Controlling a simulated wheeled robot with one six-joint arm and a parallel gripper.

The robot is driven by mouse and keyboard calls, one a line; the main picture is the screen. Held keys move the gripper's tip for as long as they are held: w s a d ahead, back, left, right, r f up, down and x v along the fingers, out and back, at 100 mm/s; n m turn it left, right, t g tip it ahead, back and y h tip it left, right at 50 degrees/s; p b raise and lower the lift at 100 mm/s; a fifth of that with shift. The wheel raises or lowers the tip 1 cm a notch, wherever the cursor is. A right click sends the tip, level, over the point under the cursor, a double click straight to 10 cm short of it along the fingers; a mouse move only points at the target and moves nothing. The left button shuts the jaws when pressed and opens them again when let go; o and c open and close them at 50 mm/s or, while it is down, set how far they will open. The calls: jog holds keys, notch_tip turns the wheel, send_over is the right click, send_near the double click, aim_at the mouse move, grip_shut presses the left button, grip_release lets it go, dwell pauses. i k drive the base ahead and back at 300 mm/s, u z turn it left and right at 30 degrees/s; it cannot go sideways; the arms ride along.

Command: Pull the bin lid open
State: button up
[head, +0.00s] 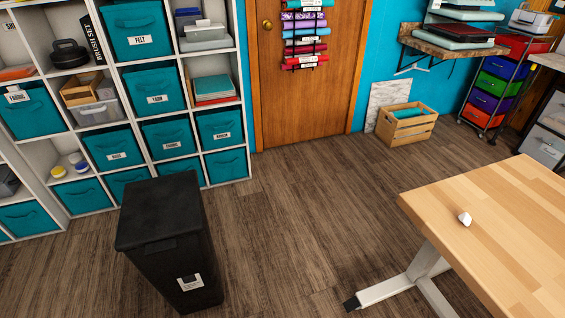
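A tall black bin (182,272) stands upright on the wood floor at the lower left. Its flat black lid (158,208) lies level on top and looks shut. A small tab shows at the lid's front edge, and a pale square label is on the bin's front face. My gripper is not in view.
A white cube shelf (131,62) with teal fabric bins stands behind the bin. A wooden table (510,215) with a small white object (464,218) is at the right; its metal foot (385,292) reaches toward the bin. The floor (300,215) between is clear. A wooden crate (406,128) sits farther back.

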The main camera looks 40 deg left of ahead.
aim_at(154, 212)
jog(key=u, duration=2.35)
